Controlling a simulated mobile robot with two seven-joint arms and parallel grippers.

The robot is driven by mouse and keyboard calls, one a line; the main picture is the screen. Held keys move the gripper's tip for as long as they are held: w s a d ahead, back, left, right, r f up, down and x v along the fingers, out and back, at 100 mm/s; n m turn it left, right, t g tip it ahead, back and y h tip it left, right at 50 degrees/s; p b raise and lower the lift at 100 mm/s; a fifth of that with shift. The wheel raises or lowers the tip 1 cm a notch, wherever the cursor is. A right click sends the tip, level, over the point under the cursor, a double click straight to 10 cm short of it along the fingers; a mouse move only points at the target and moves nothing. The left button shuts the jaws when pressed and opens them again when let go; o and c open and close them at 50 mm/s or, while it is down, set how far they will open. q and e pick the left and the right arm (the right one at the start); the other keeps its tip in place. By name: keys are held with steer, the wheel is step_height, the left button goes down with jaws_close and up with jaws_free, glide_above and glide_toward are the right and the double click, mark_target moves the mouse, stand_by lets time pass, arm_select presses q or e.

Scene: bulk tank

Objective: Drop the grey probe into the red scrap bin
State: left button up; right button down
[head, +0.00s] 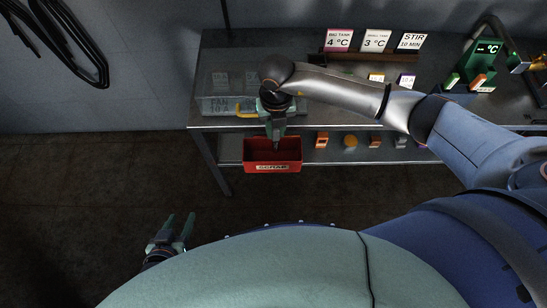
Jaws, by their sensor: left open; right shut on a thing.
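The red scrap bin (259,156) stands on the lower shelf near its front left, with a pale label on its front. My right gripper (277,137) points down over the open bin, its fingers at about the bin's back rim in the picture. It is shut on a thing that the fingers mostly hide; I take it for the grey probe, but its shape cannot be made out. Whether it touches the bin cannot be told. My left gripper (178,228) is open and empty, low at the left above the dark floor, well apart from the bin.
The steel bench (330,117) carries a clear box (215,104) at its left, sign cards (376,41) at the back and a green meter (486,52) at the right. Several small items, including an orange one (321,140), stand on the lower shelf right of the bin.

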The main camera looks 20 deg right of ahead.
steer(key=shift+f+b, duration=0.8)
steer(key=shift+f, duration=0.65)
arm_select(q)
step_height(320, 180, down, 2)
steer(key=shift+f, duration=0.2)
arm_select(e)
steer(key=c, duration=0.7)
jaws_free()
steer(key=shift+o, duration=0.2)
step_height(320, 180, up, 13)
steer(key=shift+f, duration=0.2)
